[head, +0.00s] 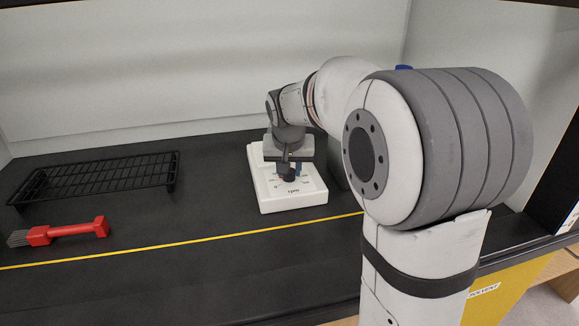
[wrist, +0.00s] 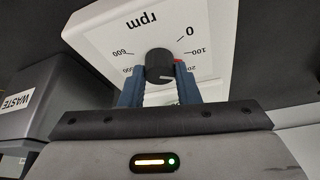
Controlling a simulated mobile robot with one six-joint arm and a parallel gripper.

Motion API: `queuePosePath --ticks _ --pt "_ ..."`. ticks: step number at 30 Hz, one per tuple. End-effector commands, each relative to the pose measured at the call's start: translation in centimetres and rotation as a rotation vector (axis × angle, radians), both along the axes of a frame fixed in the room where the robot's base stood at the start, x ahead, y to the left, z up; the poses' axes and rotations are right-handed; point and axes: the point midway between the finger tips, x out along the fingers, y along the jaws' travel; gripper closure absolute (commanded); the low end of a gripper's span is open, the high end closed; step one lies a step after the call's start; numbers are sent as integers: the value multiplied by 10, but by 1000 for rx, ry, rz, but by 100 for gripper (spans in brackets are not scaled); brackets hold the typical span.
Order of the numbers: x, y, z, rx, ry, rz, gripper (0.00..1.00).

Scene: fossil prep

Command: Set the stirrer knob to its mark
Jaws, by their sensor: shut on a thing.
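The white stirrer (head: 290,200) stands on the black bench in the head view, with my gripper (head: 292,168) over its dial. In the wrist view its face (wrist: 105,38) shows an rpm scale with 0, 100 and 600 readable. The dark round stirrer knob (wrist: 159,64) sits between the two blue fingers of my gripper (wrist: 160,80), which is shut on it. A pale pointer line shows on the knob's near side. A small red mark (wrist: 178,61) lies right of the knob, close to 100, partly covered by the right finger. The pointer's exact alignment is unclear.
A black wire rack (head: 100,178) and a red-handled brush (head: 70,231) lie on the left. A yellow line (head: 190,242) crosses the bench in front of the stirrer. A grey WASTE bin (wrist: 45,95) stands beside the stirrer in the wrist view.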

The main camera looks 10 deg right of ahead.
Motion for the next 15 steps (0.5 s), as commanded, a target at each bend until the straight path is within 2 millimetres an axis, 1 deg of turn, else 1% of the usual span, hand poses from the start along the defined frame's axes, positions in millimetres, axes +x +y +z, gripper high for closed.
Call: queuePosePath --ticks 6,15 --pt "1 1 0 0 -2 -155 94" --pt "1 2 0 1 -1 -284 94"
